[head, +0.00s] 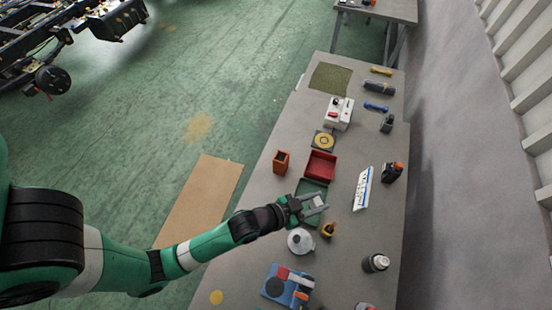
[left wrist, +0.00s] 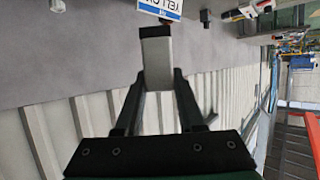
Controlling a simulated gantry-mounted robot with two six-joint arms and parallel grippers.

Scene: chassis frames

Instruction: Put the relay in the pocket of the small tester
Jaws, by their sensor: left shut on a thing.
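My left gripper (head: 313,204) is over the green tray (head: 322,186), on the near half of the bench. It is shut on a grey block with a black end, which I take to be the relay; this block (left wrist: 157,62) shows between the fingers in the left wrist view. In the head view it is too small to make out clearly. A white box with a red part (head: 338,113) stands farther back and may be the small tester. No pocket can be made out on it. My right gripper is not in view.
A red tray (head: 321,164) and an orange-red cup (head: 281,161) stand beyond the gripper. A silver funnel-like piece (head: 300,241) and a yellow-brown piece (head: 328,229) are close by. A blue device (head: 287,285) lies nearer. A white-blue sign (head: 363,188) is to the right.

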